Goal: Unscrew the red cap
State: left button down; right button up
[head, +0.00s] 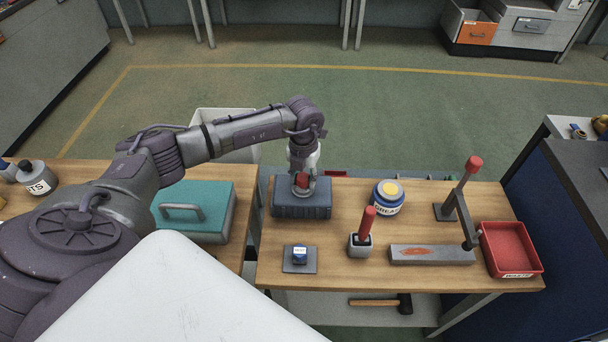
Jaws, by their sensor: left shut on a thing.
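The red cap (302,180) shows between the fingers of my left gripper (303,188), on top of a dark blue-grey block-shaped container (301,206) on the wooden table. My left gripper points down over it and is shut on the cap. The gripper hides part of the cap, and I cannot tell how far the cap sits in its seat. My right gripper is not in view.
Right of the container stand a grease tub (388,197), a red-handled tool in a small holder (362,238), a grey bar (431,255), a red-knobbed lever (459,204) and a red waste tray (511,249). A small blue item (300,254) lies in front. A teal case (194,210) is left.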

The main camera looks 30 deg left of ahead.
aim_at(303, 175)
pick_arm(q)
jog(key=shift+n, duration=0.7)
jog(key=shift+r+n+p, duration=0.15)
jog(key=shift+n+p, duration=0.2)
jog(key=shift+n, duration=0.25)
jog(key=c, duration=0.8)
grip_release()
jog(key=o, duration=0.6)
jog(key=shift+r+p, duration=2.15)
jog(key=shift+r, duration=0.75)
